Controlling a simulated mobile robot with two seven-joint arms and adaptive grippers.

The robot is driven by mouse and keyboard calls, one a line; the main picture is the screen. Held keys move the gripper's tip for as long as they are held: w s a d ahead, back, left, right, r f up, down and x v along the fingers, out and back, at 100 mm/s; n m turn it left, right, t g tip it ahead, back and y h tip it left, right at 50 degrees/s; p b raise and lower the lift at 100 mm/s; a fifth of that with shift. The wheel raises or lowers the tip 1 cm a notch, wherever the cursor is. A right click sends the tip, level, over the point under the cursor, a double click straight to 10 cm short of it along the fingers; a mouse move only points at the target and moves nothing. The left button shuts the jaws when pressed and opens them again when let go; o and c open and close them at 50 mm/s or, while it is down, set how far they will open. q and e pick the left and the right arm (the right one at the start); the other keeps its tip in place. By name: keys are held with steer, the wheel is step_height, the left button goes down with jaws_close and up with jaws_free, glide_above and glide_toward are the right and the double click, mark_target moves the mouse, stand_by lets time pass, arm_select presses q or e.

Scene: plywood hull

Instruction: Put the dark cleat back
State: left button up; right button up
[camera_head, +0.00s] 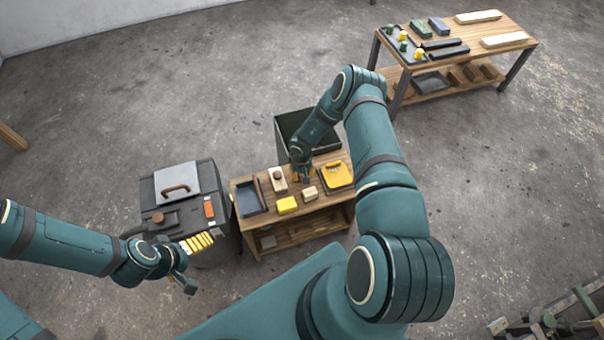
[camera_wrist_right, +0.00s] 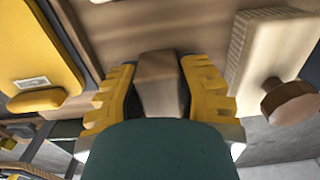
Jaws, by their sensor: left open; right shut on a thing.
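My right gripper (camera_head: 301,176) is low over the back of the small workbench (camera_head: 295,226), between a knobbed wooden block and a yellow case. In the right wrist view its yellow fingers (camera_wrist_right: 160,95) are shut on a brown wooden block (camera_wrist_right: 160,68), which looks like the dark cleat. Its lower end is hidden by the gripper, and I cannot tell whether it touches the bench top. In the head view the gripper hides it. My left gripper (camera_head: 186,282) is open and empty, in front of the dark machine at the left.
The bench holds a dark tray (camera_head: 250,196), the knobbed block (camera_head: 277,183), a yellow block (camera_head: 287,205), a pale block (camera_head: 310,193) and the yellow case (camera_head: 338,177). A dark bin (camera_head: 290,125) stands behind.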

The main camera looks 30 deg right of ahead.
steer(key=o, duration=0.9)
steer(key=shift+f, duration=0.1)
steer(key=shift+o, duration=0.2)
step_height(320, 180, up, 12)
steer(key=p, duration=0.3)
steer(key=shift+f, duration=0.25)
steer(key=s+a+r+y, duration=0.1)
steer(key=s+a+r, duration=0.3)
steer(key=a, duration=0.3)
steer(key=s+a+r+t+y, duration=0.1)
steer(key=s+a+r, duration=0.4)
steer(key=s+a, duration=0.2)
steer(key=s+a+r+n+y, duration=0.1)
steer(key=s+a+r, duration=0.3)
steer(key=s+a, duration=0.2)
steer(key=shift+a+r+t+y, duration=0.3)
steer(key=shift+a+y, duration=0.1)
steer(key=shift+a, duration=0.6)
